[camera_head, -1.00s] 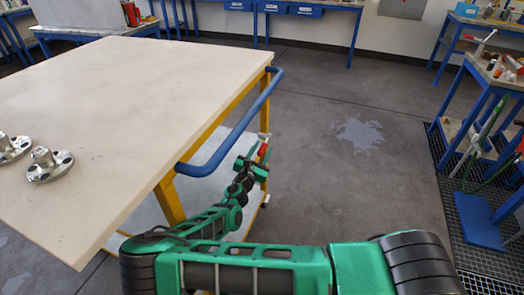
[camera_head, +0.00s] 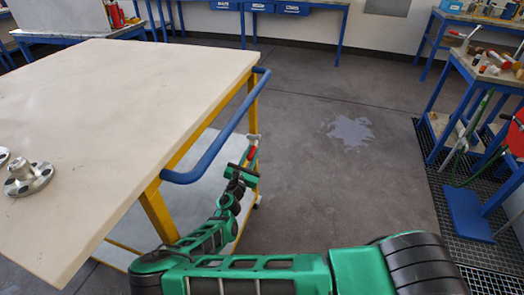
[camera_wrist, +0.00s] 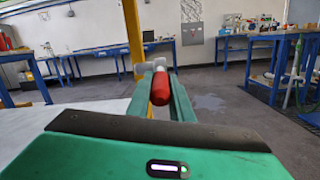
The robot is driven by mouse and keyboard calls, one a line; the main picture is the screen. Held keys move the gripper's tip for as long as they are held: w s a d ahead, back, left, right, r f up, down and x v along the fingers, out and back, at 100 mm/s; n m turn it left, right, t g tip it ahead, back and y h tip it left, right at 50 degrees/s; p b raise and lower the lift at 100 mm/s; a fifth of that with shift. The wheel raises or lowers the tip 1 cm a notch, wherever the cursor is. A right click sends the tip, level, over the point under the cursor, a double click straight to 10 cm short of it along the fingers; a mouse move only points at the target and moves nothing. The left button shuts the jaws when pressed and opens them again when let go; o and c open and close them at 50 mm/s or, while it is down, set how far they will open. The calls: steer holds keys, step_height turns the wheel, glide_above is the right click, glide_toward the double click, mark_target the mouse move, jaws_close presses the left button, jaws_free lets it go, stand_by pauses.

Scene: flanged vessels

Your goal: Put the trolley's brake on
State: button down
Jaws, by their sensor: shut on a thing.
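The trolley (camera_head: 130,95) has a broad pale top, a yellow frame and a lower shelf. A blue push handle (camera_head: 222,145) runs along its right end. A red brake lever (camera_head: 252,153) sits low by the far right yellow leg; it shows large in the wrist view (camera_wrist: 160,88), between my fingers. My gripper (camera_head: 247,160) reaches down past the blue handle and is shut on the red lever. In the wrist view my two green fingers (camera_wrist: 160,75) stand on either side of it. A pale fitting shows behind the lever. The wheel itself is hard to make out.
A metal flange (camera_head: 28,178) lies on the trolley top at the left, with part of another at the picture's edge. Blue workbenches (camera_head: 480,85) stand at the right, beside a dark floor grating (camera_head: 445,200). The floor right of the trolley is clear, with a pale patch (camera_head: 349,131).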

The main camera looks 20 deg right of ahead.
steer(key=shift+w+d+f+t+h, duration=0.15)
steer(key=shift+f+t+h, duration=0.15)
steer(key=shift+f+t, duration=0.15)
steer(key=shift+d+f+t+h, duration=0.2)
steer(key=shift+f+t+h, duration=0.35)
steer(key=shift+t, duration=0.2)
steer(key=c, duration=1.6)
jaws_free()
steer(key=shift+a, duration=0.1)
steer(key=shift+s+a+f, duration=0.3)
steer(key=shift+s+a, duration=1.15)
steer(key=shift+s, duration=0.9)
steer(key=shift+s+a+f, duration=0.35)
steer(key=shift+s+a, duration=1.1)
steer(key=shift+s, duration=0.85)
steer(key=shift+s+a+f, duration=0.3)
steer(key=shift+s+a, duration=1.15)
steer(key=shift+s, duration=0.9)
steer(key=shift+c, duration=0.4)
